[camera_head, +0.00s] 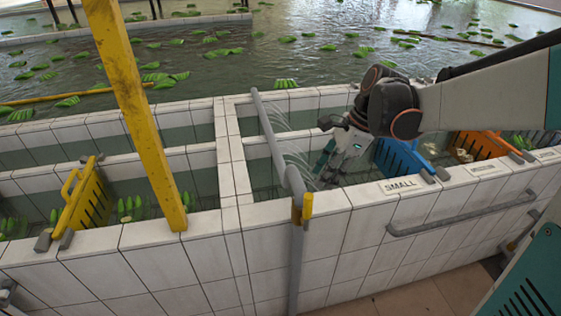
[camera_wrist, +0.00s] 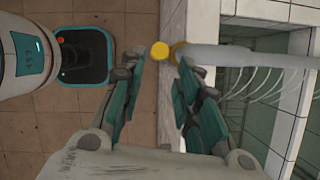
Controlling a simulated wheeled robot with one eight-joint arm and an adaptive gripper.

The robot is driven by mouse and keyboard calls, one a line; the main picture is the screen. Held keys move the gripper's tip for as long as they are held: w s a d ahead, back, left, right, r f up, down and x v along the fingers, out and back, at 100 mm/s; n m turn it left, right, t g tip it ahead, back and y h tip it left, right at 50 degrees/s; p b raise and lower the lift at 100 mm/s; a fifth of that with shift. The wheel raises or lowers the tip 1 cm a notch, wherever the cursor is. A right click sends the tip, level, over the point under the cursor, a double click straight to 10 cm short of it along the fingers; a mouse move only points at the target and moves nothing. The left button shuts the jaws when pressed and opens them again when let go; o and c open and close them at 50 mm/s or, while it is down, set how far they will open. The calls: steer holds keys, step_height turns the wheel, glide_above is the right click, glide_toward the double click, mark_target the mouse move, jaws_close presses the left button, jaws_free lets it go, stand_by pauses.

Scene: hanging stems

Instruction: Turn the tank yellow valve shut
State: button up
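The yellow valve (camera_head: 307,205) sits on the grey pipe (camera_head: 270,130) at the tank's front wall, its short handle upright in the head view. In the wrist view the valve (camera_wrist: 160,50) shows as a round yellow end beside a yellow collar on the pipe (camera_wrist: 225,56). White water streams (camera_head: 290,145) arc from the pipe. My gripper (camera_head: 333,160) is over the tank, right of the pipe and behind the valve in the head view. In the wrist view my gripper (camera_wrist: 160,72) is open and empty, with the valve just beyond and between its fingertips; contact is not visible.
White tiled tank walls (camera_head: 365,215) surround the valve, with a grey rail (camera_head: 460,212) along the front. A yellow post (camera_head: 135,110) stands left. Yellow (camera_head: 85,203), blue (camera_head: 400,160) and orange (camera_head: 480,145) slotted pieces sit at the walls. Tiled floor (camera_head: 400,300) lies in front.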

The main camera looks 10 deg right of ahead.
mark_target(307, 213)
steer(key=b+x, duration=0.3)
steer(key=x, duration=1.1)
steer(key=shift+r, duration=0.1)
jaws_close()
